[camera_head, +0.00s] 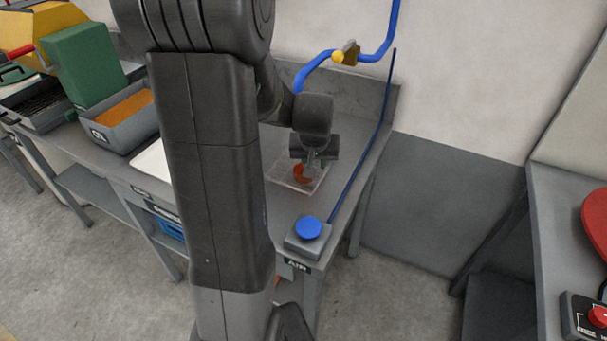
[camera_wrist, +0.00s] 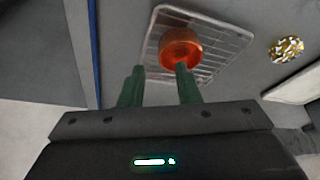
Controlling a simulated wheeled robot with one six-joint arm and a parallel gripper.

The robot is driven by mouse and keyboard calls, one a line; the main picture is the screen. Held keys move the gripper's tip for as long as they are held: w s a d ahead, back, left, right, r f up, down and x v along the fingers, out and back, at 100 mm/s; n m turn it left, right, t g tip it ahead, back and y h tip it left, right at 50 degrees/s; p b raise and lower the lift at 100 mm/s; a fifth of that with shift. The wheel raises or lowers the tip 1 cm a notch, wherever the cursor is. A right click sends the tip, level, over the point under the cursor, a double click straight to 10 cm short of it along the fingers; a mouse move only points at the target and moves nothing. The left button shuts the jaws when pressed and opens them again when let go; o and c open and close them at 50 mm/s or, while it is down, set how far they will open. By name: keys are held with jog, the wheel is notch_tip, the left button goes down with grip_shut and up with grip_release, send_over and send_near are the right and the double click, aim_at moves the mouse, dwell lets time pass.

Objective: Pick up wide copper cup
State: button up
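The wide copper cup (camera_wrist: 180,38) stands on a clear ribbed tray (camera_wrist: 222,40) in the wrist view. In the head view the copper cup (camera_head: 301,174) shows as a small orange shape on the tray (camera_head: 284,181), partly covered by my gripper. My gripper (camera_wrist: 160,68) has two green fingers set apart, with nothing held between them. The right fingertip overlaps the cup's near side in the picture; whether it touches or reaches inside I cannot tell. The left fingertip is left of the cup. In the head view my gripper (camera_head: 313,161) is over the tray.
A blue button on a grey box (camera_head: 308,229) sits at the bench's front corner. A blue pipe (camera_head: 364,136) runs along the bench's right side. A gold, speckled piece (camera_wrist: 286,49) lies right of the tray. A grey bin (camera_head: 126,121) stands farther left.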

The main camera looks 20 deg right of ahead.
jog(key=shift+p+x, duration=0.35)
jog(key=shift+x, duration=2.4)
jog(key=shift+w, duration=0.15)
grip_shut()
